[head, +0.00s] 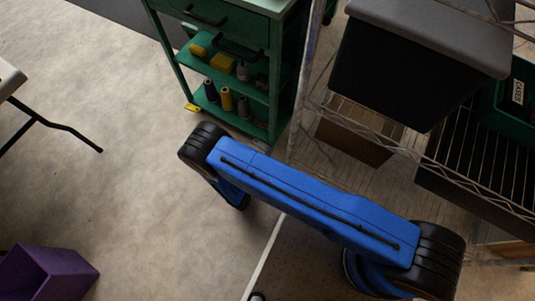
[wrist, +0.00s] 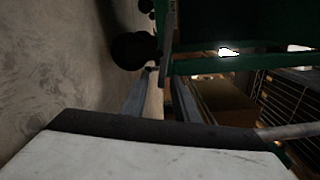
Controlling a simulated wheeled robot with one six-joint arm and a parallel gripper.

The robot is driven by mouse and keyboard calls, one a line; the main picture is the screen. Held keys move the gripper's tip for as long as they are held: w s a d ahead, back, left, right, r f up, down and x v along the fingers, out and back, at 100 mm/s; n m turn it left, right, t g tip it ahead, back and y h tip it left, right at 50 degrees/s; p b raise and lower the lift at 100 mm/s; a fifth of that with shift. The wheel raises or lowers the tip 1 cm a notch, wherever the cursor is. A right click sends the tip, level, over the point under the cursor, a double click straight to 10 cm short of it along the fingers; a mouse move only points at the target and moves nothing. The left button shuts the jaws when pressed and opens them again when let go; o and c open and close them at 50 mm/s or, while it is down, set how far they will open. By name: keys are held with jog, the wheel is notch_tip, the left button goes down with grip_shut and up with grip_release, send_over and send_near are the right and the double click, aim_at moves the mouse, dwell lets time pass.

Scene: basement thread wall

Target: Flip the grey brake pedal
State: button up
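I cannot make out the grey brake pedal for certain in either view. A black round shape (wrist: 133,50), which looks like a caster wheel, sits under the green cart in the wrist view, ahead and slightly left of the fingertips. The green cart (head: 225,22) stands at the top of the head view. In the head view my blue arm hides the gripper.
A wire shelf rack (head: 440,165) with a large grey-lidded dark bin (head: 415,65) stands on the right, close to my arm. A purple box (head: 48,273) lies at lower left and a table leg (head: 60,127) at left. The floor (head: 140,190) between is clear.

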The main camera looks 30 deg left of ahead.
jog(key=s, duration=0.5)
jog(key=s+a, duration=0.1)
jog(key=s, duration=1.1)
jog(key=shift+s+a, duration=0.2)
jog(key=shift+a, duration=0.05)
